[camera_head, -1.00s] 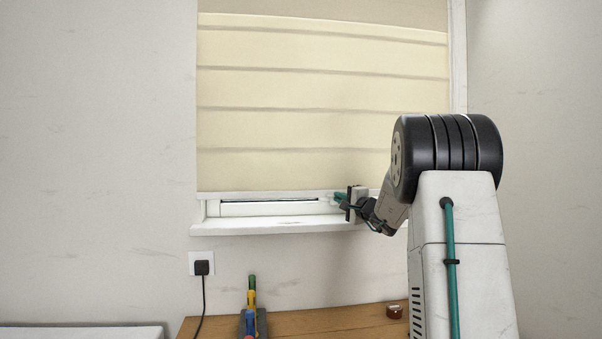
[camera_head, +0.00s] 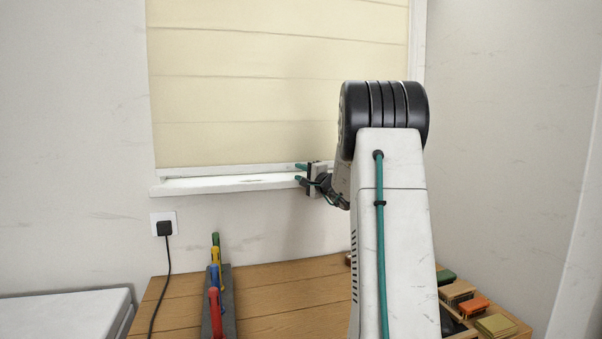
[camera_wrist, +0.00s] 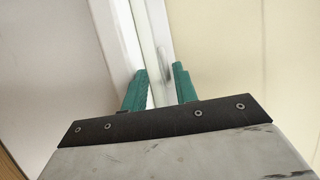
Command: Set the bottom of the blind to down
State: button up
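The cream blind (camera_head: 280,95) hangs over the window, with a pale bar (camera_head: 225,169) along its bottom edge. That bar is low, just above the white sill (camera_head: 225,186), with only a thin strip between them. My gripper (camera_head: 301,174) is at the right part of the bar, its two green fingertips one above the other and apart. In the wrist view the fingers (camera_wrist: 160,88) stand apart on either side of a white strip, with the blind to the right. I see nothing clearly clamped between them. My arm hides the sill's right end.
A wooden table (camera_head: 285,290) stands below the window. It holds a rack with coloured pieces (camera_head: 215,285) and several small blocks (camera_head: 475,305) at the right. A black plug (camera_head: 164,228) with a cable sits in the wall. A white surface (camera_head: 60,310) is at lower left.

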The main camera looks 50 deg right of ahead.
jog(key=shift+r, duration=0.1)
jog(key=v, duration=0.7)
jog(key=shift+s, duration=0.4)
dwell(0.3)
